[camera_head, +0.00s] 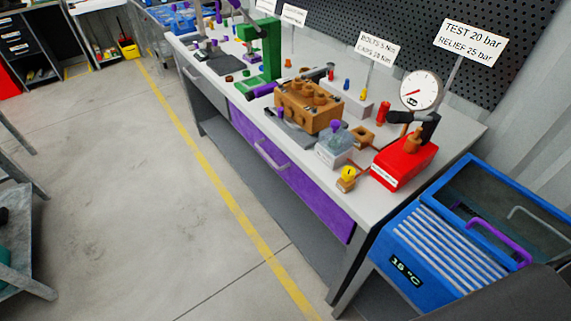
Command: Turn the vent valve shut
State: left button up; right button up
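A red test pump (403,163) stands at the right end of the workbench, with a black lever and a round white gauge (420,90) behind it. A small brass fitting with a yellow round knob (348,173) sits at the bench's front edge, left of the red pump. It may be the vent valve, but its setting is too small to read. An orange-brown pump block (307,106) with round caps sits further left. A clear container (335,149) on a white base stands between them. Neither of my grippers is in view.
The workbench (455,147) has purple drawers with a handle on its front. A green press (263,52) stands further along the bench. The floor in front is clear.

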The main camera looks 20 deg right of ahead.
aim_at(349, 173)
jog(key=u, duration=1.55)
jog(key=i, duration=0.1)
jog(key=z, duration=3.15)
